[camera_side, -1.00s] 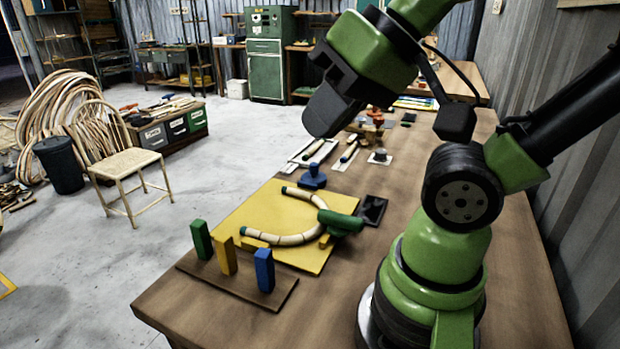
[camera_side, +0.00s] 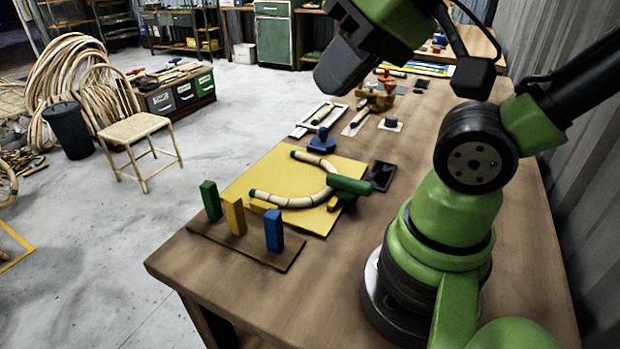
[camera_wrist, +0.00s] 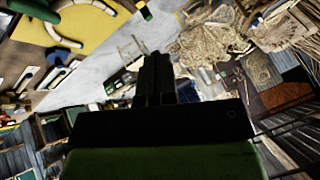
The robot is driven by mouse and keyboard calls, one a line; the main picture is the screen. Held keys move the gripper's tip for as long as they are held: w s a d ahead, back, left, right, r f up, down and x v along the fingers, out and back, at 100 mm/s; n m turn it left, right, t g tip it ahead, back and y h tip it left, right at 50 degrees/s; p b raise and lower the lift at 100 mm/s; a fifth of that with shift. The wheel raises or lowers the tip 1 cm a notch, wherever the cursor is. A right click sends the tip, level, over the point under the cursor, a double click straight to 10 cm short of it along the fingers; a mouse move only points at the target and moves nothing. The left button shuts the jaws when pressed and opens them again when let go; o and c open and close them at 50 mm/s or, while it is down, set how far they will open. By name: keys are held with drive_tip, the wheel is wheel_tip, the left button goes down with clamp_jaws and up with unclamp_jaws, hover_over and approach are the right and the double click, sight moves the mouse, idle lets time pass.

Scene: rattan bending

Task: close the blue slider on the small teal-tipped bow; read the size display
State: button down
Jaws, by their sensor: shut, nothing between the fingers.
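A curved, pale rattan bow (camera_side: 310,197) with teal tips lies on a yellow board (camera_side: 270,180). A green clamp-like piece (camera_side: 348,185) sits at its right bend. A blue piece (camera_side: 321,144), which looks like the slider, stands at the board's far edge, apart from the bow. A dark flat panel (camera_side: 381,176), possibly the size display, lies right of the board; no reading is legible. My gripper (camera_side: 328,85) hangs above and beyond the board, clear of everything. In the wrist view its fingers (camera_wrist: 155,65) are together and empty; the bow (camera_wrist: 62,28) shows at upper left.
Green, yellow and blue upright blocks (camera_side: 274,231) stand on a brown base at the near table edge. A white tray (camera_side: 318,118) and other small parts lie farther back. Bare wooden table (camera_side: 310,275) is free at the front. A chair (camera_side: 134,128) stands on the floor.

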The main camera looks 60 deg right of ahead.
drive_tip(key=c, duration=1.5)
unclamp_jaws()
drive_tip(key=shift+c, duration=0.2)
drive_tip(key=o, duration=0.6)
drive_tip(key=w, duration=0.1)
drive_tip(key=d, duration=0.1)
drive_tip(key=w, duration=0.1)
drive_tip(key=shift+w+d+r+m+h, duration=0.25)
drive_tip(key=shift+w+r+m+h, duration=0.1)
drive_tip(key=shift+m+h, duration=0.05)
drive_tip(key=shift+o, duration=0.2)
drive_tip(key=w+d+m+h, duration=0.1)
drive_tip(key=w+d, duration=0.3)
drive_tip(key=w, duration=0.1)
drive_tip(key=m+g+h, duration=0.4)
drive_tip(key=m, duration=0.1)
hover_over(323, 128)
drive_tip(key=s+a, duration=0.2)
drive_tip(key=a, duration=0.1)
wheel_tip(323, 128, down, 19)
drive_tip(key=x, duration=1)
drive_tip(key=shift+s, duration=0.35)
